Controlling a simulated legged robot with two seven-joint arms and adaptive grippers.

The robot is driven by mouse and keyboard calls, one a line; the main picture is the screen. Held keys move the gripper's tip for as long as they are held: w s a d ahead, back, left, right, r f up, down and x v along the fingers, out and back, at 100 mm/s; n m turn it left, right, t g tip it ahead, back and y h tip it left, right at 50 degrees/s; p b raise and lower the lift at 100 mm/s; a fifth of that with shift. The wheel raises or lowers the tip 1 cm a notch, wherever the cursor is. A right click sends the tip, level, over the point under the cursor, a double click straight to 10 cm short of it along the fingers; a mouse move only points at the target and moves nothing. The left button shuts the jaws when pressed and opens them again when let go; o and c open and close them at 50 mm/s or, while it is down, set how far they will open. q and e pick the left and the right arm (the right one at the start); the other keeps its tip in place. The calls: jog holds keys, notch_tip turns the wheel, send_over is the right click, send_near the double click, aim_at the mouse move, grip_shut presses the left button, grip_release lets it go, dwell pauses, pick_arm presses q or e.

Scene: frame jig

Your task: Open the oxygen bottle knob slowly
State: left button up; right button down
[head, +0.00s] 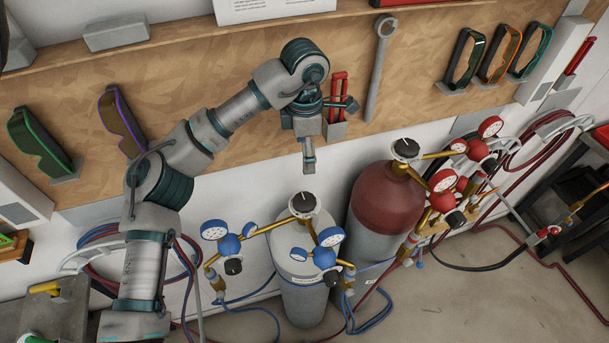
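A grey bottle (303,300) with blue gauges stands below the wooden board, with a dark round knob (303,202) on its top. A second bottle with a dark red top (385,200) and red gauges stands to its right, with its own dark knob (405,149). No label tells me which one is oxygen. My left gripper (309,168) points down just above the grey bottle's knob, with a small gap visible between them. Its fingers show as one narrow column, so their opening cannot be judged. My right gripper is not in view.
Red and blue hoses hang on the wall and trail on the floor. A wrench (380,65) and several goggles (40,145) hang on the board. Open floor (470,300) lies at lower right.

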pick_arm(q)
jog(key=f, duration=0.1)
jog(key=p, duration=0.1)
send_over(304, 199)
notch_tip(304, 199, down, 12)
jog(key=shift+r, duration=0.25)
notch_tip(304, 199, down, 4)
jog(key=shift+s+r+p, duration=0.1)
jog(key=shift+r+p, duration=0.1)
jog(key=shift+p, duration=0.3)
jog(key=shift+f, duration=0.5)
jog(key=c, duration=1.1)
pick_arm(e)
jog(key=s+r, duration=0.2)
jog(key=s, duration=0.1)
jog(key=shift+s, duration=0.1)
